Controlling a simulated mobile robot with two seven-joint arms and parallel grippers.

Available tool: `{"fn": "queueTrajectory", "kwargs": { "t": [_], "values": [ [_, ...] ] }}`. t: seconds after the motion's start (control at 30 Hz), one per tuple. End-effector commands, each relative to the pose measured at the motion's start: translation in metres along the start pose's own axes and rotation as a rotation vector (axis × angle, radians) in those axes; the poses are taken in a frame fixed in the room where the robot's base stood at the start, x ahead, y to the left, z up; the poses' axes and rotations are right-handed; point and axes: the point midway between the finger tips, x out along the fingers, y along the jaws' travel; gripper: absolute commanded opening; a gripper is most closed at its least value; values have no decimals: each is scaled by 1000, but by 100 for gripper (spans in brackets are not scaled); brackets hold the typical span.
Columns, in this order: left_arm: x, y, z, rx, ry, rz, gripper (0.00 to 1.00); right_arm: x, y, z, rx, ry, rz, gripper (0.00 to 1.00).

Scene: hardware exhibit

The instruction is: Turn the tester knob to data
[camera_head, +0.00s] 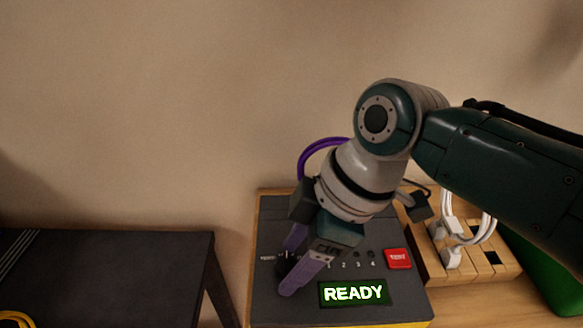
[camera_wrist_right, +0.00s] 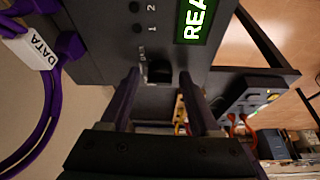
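The tester (camera_head: 268,305) is a dark panel in a wooden frame with a lit green READY display (camera_head: 353,292) and a red button (camera_head: 397,258). Its knob (camera_head: 282,268) is a small dark shape at the panel's left, mostly hidden by my right gripper (camera_head: 291,268). That gripper points down with its purple fingers apart, one on each side of the knob. In the right wrist view the fingers (camera_wrist_right: 160,75) stand wide apart close to the panel (camera_wrist_right: 100,50); contact with the knob cannot be made out. The knob's setting is hidden. My left gripper is not in view.
A purple cable (camera_head: 318,146) arches behind the tester; its white DATA tag (camera_wrist_right: 35,48) shows in the right wrist view. A wooden block (camera_head: 480,270) with white cables stands right of the tester, beside a green object (camera_head: 545,270). A black stand (camera_head: 120,275) is at left.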

Motion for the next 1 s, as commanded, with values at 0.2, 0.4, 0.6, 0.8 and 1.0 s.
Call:
{"fn": "queueTrajectory", "kwargs": {
  "t": [0.2, 0.4, 0.6, 0.8, 1.0],
  "values": [
    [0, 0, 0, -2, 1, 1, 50, 0, 0, 0, 1, 0, 0, 36],
    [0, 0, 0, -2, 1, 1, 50, 0, 0, 0, 1, 0, 0, 14],
    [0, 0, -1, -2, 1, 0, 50, 0, 0, 0, 1, 0, -1, 0],
    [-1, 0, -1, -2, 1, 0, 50, 0, 0, 0, 5, 0, 0, 0],
    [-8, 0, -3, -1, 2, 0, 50, -2, -2, -1, 47, 1, 16, 0]
  ]
}}
